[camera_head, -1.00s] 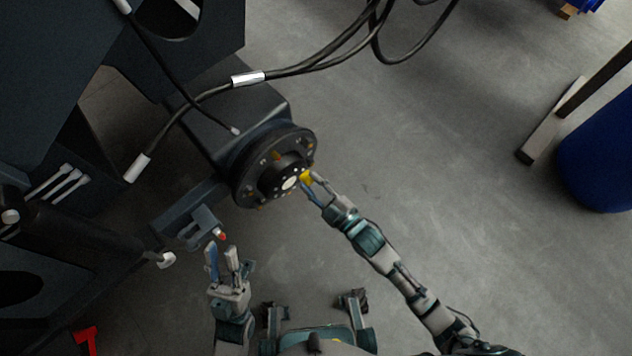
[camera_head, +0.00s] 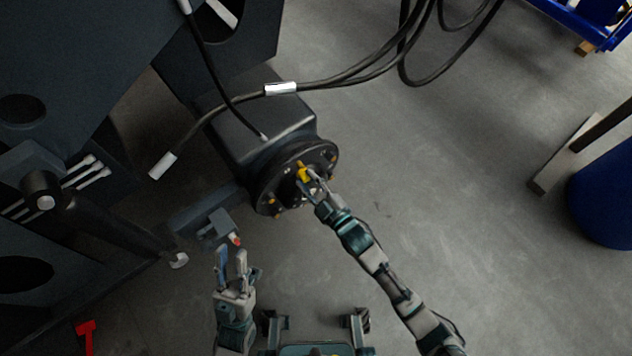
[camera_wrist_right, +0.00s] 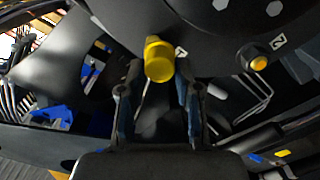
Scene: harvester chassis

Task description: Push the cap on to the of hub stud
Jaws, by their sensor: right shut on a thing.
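The round black hub (camera_head: 268,188) faces my right arm in the head view, with several small yellow-orange studs on its face. My right gripper (camera_head: 311,181) is at the hub's face, shut on a yellow cap (camera_head: 304,172). In the right wrist view the yellow cap (camera_wrist_right: 159,60) sits between the fingertips, in front of the dark hub; I cannot tell whether it touches a stud. An orange-yellow stud (camera_wrist_right: 258,63) with a number beside it shows to the right.
Black cables (camera_head: 340,78) run above the hub. A bracket with a red tip (camera_head: 236,240) is just above my left gripper. The dark chassis (camera_head: 100,60) fills the left side. A blue drum (camera_head: 605,195) stands far right, with clear floor between.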

